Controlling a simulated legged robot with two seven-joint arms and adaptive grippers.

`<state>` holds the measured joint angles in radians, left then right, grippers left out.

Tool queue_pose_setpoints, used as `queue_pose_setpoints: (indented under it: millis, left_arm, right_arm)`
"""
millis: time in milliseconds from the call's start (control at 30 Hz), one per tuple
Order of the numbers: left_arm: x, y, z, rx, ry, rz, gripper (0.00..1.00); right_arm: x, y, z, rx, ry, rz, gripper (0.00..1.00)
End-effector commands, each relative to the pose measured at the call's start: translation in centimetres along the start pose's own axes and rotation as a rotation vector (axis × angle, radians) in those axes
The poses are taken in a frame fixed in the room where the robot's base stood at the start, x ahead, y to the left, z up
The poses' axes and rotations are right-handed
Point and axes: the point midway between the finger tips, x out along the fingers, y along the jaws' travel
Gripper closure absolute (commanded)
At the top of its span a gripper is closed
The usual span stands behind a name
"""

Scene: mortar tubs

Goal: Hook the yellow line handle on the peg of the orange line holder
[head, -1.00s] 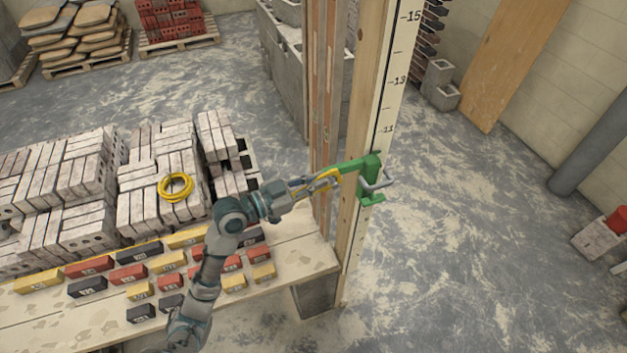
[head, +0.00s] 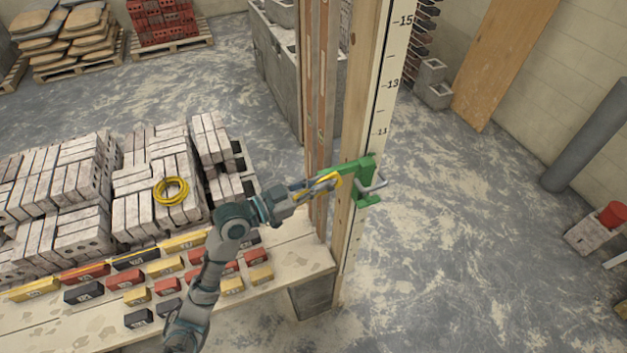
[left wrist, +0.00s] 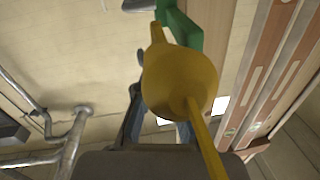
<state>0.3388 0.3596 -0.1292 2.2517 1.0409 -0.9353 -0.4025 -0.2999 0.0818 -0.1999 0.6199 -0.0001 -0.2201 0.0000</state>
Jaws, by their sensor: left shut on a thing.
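The yellow line handle (left wrist: 180,78) is held in my left gripper (head: 318,186). It fills the middle of the left wrist view, and a thin yellow strip runs down from it. In the head view the handle (head: 331,180) shows at the fingertips, by the left end of a green holder (head: 364,172). The holder is on the wooden post and has a grey metal hook on its right side. Its green part also shows just beyond the handle in the left wrist view (left wrist: 184,28). I cannot tell whether handle and holder touch. No orange holder is visible. My right gripper is out of view.
A wooden post with a numbered scale (head: 379,85) stands at the table's right end. The plank table (head: 302,258) carries small coloured blocks. Behind are stacked grey bricks (head: 65,180) with a yellow coil (head: 171,190) on top.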

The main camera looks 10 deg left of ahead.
Motion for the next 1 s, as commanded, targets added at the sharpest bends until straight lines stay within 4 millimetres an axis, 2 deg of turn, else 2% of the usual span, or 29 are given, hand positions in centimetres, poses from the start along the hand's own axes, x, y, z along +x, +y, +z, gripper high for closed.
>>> queue_pose_setpoints:
  millis: [567, 1000]
  left_arm:
    - [0.0, 3.3, -0.7, 0.002, -0.001, 0.008, 1.00]
    - [-0.3, 5.2, -0.9, 0.000, 0.000, 0.010, 1.00]
  right_arm:
    - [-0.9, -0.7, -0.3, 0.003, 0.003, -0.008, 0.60]
    - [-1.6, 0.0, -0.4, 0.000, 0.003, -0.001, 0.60]
